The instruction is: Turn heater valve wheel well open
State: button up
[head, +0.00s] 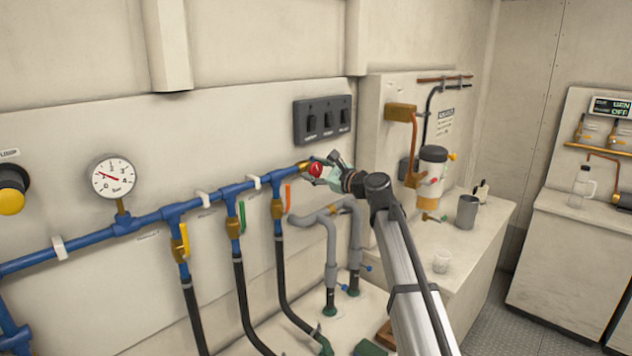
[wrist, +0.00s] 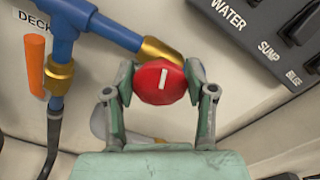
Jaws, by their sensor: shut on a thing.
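The red valve wheel (head: 316,169) sits at the right end of the blue pipe, on a brass fitting (head: 302,167). In the wrist view the red wheel (wrist: 159,82) has a white bar mark that stands nearly upright, leaning slightly. My gripper (head: 322,170) reaches it from the right. In the wrist view the green fingers of my gripper (wrist: 160,90) stand on either side of the wheel and are shut on it. The wheel's stem is hidden behind it. Whether this wheel is the heater valve cannot be read from a label.
A blue pipe (head: 150,219) runs along the wall with yellow, green and orange lever handles (head: 288,198) below it. A dark switch panel (head: 323,119) is just above my gripper. Grey pipes (head: 331,250) stand below. A counter with a grey cup (head: 467,212) is at right.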

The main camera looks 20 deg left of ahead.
jog(key=n+b, duration=0.1)
jog(key=b, duration=0.1)
jog(key=n+b, duration=0.4)
jog(key=shift+f, duration=0.25)
jog(key=shift+r+n+b, duration=0.15)
jog(key=shift+n+b, duration=0.85)
jog(key=shift+n, duration=0.1)
jog(key=shift+r, duration=0.1)
jog(key=o, duration=1.2)
jog(key=shift+a, duration=0.1)
jog(key=shift+c, duration=0.2)
jog(key=v, duration=1.2)
